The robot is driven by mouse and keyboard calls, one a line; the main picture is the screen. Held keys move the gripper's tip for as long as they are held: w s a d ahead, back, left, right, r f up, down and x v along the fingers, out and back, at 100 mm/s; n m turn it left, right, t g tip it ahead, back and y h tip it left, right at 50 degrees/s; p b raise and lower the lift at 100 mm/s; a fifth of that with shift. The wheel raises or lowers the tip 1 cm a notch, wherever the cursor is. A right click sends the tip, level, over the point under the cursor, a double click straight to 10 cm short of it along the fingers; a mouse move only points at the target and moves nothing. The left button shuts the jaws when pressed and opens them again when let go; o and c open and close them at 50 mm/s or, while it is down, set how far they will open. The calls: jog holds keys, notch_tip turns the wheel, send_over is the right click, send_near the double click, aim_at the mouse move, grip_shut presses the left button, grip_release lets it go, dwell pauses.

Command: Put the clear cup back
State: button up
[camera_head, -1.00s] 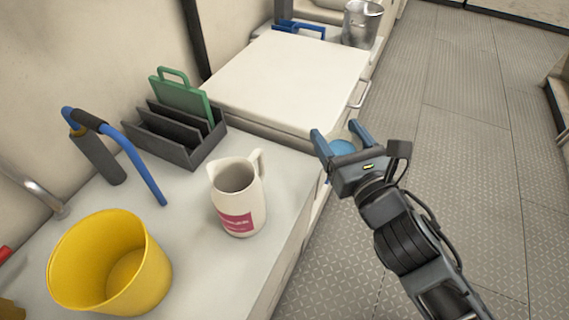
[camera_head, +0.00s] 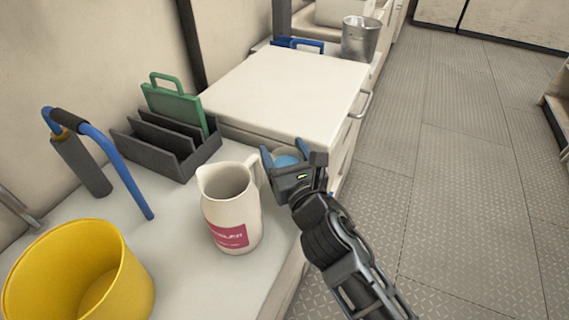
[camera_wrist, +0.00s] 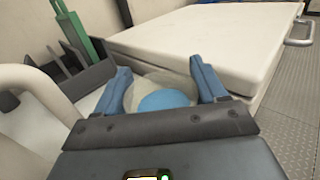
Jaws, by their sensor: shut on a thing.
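The clear cup (camera_head: 287,161) is a small see-through round thing with blue showing in it. It sits between the blue fingers of my gripper (camera_head: 283,149), which is shut on it. In the wrist view the cup (camera_wrist: 163,99) shows between both fingers (camera_wrist: 160,70), its lower part hidden by the gripper body. In the head view the gripper is just right of the white pitcher, by the counter's right edge and in front of the white raised box. I cannot tell whether the cup touches the counter.
The white pitcher (camera_head: 229,212) with a red label stands close left of my gripper. A yellow bucket (camera_head: 125,292), a dark rack (camera_head: 160,152) with a green board (camera_head: 172,104), and a blue-handled tool (camera_head: 117,158) crowd the counter. A metal bucket (camera_head: 361,38) stands far back. The white box top (camera_head: 285,95) is clear.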

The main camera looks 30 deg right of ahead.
jog(key=shift+f, duration=0.9)
jog(key=shift+f+b, duration=0.2)
jog(key=shift+b, duration=0.15)
jog(key=o, duration=0.8)
jog(key=shift+o, duration=0.2)
jog(key=shift+r, duration=0.15)
jog(key=shift+s+r, duration=0.1)
jog(key=shift+s, duration=0.05)
jog(key=s+a, duration=0.2)
jog(key=s, duration=0.9)
jog(key=shift+s+b, duration=0.3)
jog(key=shift+b, duration=0.15)
